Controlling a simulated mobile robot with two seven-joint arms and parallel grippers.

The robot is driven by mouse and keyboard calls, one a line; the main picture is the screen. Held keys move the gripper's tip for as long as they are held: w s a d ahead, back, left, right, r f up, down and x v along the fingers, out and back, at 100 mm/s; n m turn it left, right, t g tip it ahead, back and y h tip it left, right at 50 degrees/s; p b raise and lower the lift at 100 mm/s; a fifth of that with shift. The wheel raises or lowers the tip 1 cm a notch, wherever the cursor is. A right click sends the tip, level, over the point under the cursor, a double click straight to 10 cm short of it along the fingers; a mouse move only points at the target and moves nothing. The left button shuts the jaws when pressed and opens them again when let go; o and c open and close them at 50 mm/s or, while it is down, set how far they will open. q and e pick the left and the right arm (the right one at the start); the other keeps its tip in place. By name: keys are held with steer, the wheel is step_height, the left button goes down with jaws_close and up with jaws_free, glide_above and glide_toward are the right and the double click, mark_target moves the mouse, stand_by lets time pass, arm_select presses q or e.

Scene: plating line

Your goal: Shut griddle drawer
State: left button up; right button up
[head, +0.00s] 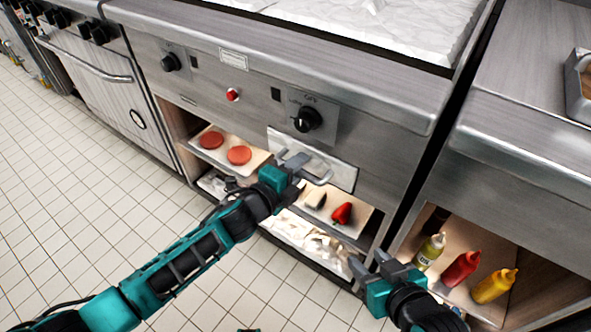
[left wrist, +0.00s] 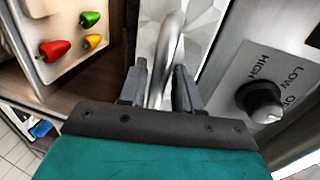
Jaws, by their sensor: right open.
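The griddle drawer front (head: 340,174) is a pale metal panel below the griddle's control panel, with a curved bar handle (head: 319,168). My left gripper (head: 297,170) is at the handle. The drawer front (left wrist: 205,25) shows as bright metal behind the handle. How far the drawer stands out is hard to tell. My right gripper (head: 375,268) is open and empty, low in front of the right end of the shelves.
Below the griddle, one board (head: 261,159) holds two red patties and another (head: 358,222) holds a red pepper. A black knob (head: 308,119) sits above the drawer. Sauce bottles (head: 461,268) stand in the right cabinet. The tiled floor at left is clear.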

arm_select(q)
steer(key=shift+o, duration=0.3)
steer(key=shift+s+a, duration=0.1)
steer(key=shift+s, duration=0.05)
steer(key=shift+s+a+r, duration=0.1)
steer(key=shift+s+a, duration=0.1)
steer(key=shift+s, duration=0.05)
steer(key=p+v, duration=0.3)
steer(key=v, duration=0.9)
arm_select(e)
steer(key=shift+s+d+r, duration=0.1)
steer(key=shift+d+r, duration=0.05)
steer(key=shift+r, duration=0.45)
steer(key=shift+d+r, duration=0.1)
steer(key=shift+r, duration=0.5)
steer(key=shift+a, duration=0.1)
